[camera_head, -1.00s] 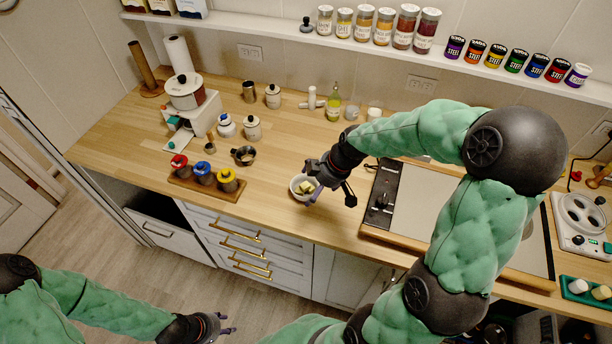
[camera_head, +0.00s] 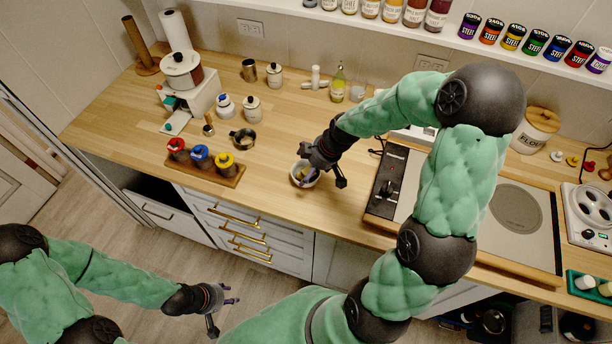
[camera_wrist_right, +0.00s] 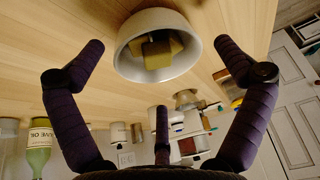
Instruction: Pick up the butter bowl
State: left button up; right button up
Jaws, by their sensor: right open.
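The butter bowl (camera_head: 297,182) is a small white bowl near the front edge of the wooden counter. It is upright, with yellow butter pieces inside, and the right wrist view shows its outer wall (camera_wrist_right: 133,62) and the butter (camera_wrist_right: 160,50). My right gripper (camera_head: 308,172) is open at the bowl, its fingers partly covering it in the head view. In the right wrist view, the spread purple fingers (camera_wrist_right: 165,62) lie to either side of the bowl, with no clear contact. My left gripper (camera_head: 231,294) is away from the counter, over the floor; its opening is too small to judge.
A wooden tray (camera_head: 205,177) with three coloured-lid jars stands left of the bowl. A dark metal cup (camera_head: 243,139) is behind it. A cooktop (camera_head: 395,205) lies close on the right. An oil bottle (camera_head: 338,84) stands behind. Counter around the bowl is bare.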

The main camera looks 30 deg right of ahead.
aim_at(302, 176)
jog(key=shift+x, duration=1.9)
jog(key=shift+w, duration=0.1)
jog(key=c, duration=1.1)
